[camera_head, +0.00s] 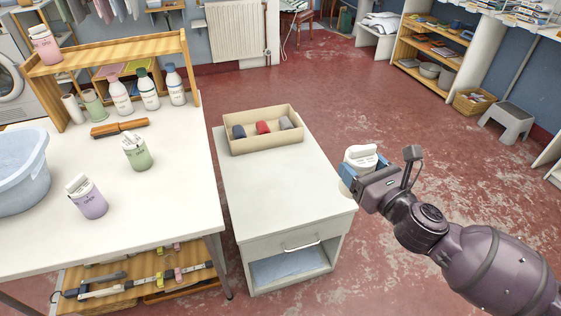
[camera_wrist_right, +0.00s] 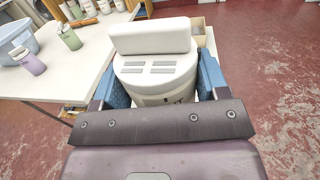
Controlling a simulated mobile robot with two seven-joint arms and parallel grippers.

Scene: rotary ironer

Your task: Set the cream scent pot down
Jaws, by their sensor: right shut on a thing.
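The cream scent pot (camera_head: 360,157) is a short round tub with a slotted lid and a raised block on top. My right gripper (camera_head: 352,176) is shut on it and holds it upright at the right edge of the white drawer cabinet (camera_head: 270,185). In the right wrist view the pot (camera_wrist_right: 155,70) sits between the blue finger pads of the gripper (camera_wrist_right: 165,85). Its underside is hidden there, and I cannot tell whether it touches the cabinet. My left gripper is in neither view.
A beige tray (camera_head: 262,143) with several small rolls is at the cabinet's back. The cabinet top's front is bare. The white table at left holds a green pot (camera_head: 137,152), a lilac pot (camera_head: 87,197), a brown-handled brush (camera_head: 120,128) and a blue basin (camera_head: 22,170).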

